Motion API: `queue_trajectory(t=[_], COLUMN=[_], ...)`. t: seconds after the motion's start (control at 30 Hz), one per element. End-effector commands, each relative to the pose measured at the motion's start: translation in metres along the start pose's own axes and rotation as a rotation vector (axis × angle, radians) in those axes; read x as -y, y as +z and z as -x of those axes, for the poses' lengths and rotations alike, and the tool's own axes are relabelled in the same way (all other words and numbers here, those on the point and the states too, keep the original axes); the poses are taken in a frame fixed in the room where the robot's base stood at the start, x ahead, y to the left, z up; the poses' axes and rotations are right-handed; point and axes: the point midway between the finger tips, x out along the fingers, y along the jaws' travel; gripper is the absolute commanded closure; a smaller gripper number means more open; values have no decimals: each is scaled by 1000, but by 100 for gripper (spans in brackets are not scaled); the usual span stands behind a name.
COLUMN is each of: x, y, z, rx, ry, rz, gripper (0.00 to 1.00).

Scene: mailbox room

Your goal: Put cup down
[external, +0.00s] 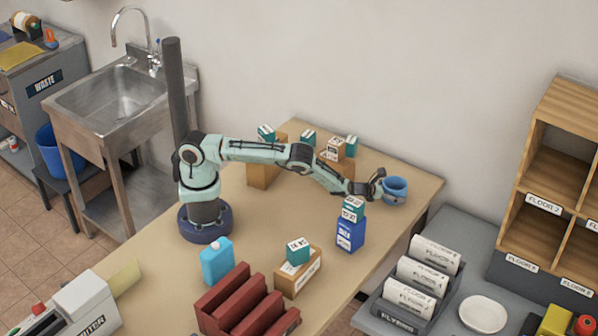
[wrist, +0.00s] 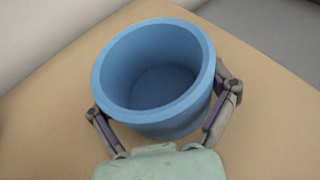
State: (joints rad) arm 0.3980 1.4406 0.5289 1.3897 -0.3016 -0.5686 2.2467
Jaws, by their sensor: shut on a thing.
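A blue cup (external: 394,191) is at the far right corner area of the wooden table (external: 330,275). In the wrist view the cup (wrist: 155,115) is upright with its open mouth toward the camera, and it looks empty. My gripper (external: 378,186) is shut on the cup, with one finger on each side of it. In the wrist view the fingers of my gripper (wrist: 165,115) press against the cup's outer wall. The cup is over the tabletop or on it; I cannot tell whether its base touches the wood.
A blue box (external: 350,233) with a small teal box (external: 353,209) on top stands just in front of my forearm. Several small boxes stand along the back near the wall. A red rack (external: 245,305) is at the front.

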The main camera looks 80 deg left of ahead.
Motion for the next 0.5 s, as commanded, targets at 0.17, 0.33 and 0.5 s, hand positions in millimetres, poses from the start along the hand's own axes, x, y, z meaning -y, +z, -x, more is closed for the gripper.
queue_trajectory(t=[0.17,0.33,0.5], x=[0,0,0], y=[1,-1,-1], z=[0,0,0], rx=[1,0,0], ry=[0,0,0], rz=[0,0,0], gripper=[44,0,0])
